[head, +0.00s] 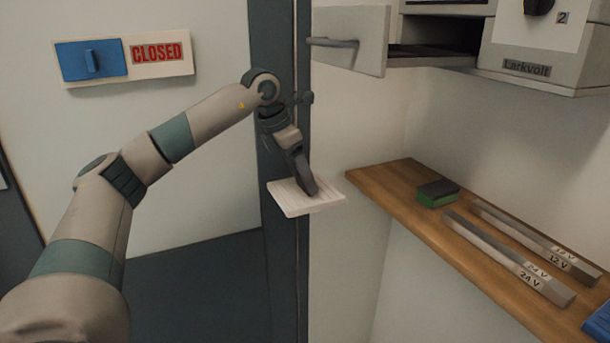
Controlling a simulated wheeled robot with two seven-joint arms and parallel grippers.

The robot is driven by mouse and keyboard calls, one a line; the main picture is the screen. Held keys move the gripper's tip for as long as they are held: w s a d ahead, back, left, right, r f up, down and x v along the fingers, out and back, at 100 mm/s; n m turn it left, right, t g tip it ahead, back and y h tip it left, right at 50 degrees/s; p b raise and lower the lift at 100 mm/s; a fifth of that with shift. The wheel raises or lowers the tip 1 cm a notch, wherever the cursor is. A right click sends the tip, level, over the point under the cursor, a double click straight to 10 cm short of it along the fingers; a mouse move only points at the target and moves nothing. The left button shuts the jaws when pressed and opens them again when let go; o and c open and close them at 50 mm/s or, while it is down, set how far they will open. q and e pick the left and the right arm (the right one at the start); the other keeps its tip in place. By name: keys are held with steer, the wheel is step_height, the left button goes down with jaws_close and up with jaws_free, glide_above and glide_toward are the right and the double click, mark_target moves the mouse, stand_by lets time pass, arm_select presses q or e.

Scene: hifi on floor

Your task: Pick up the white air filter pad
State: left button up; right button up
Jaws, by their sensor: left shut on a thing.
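The white air filter pad (293,201) is a thin, square, ribbed pad, held roughly flat in the air left of the wooden shelf. My left gripper (307,189) is shut on the pad and reaches down onto it from above. The gripper hides part of the pad's middle and far edge. My right gripper is not in view.
A wooden shelf (397,189) at the right holds a green and dark sponge-like block (437,194) and two long bars (506,257) (535,243) with voltage labels. Above it a grey Larkvolt cabinet (540,75) has its door (349,38) open. A CLOSED sign (157,53) is on the left wall.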

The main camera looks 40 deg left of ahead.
arm_select(q)
steer(key=shift+s+a, duration=0.15)
steer(key=shift+s, duration=0.1)
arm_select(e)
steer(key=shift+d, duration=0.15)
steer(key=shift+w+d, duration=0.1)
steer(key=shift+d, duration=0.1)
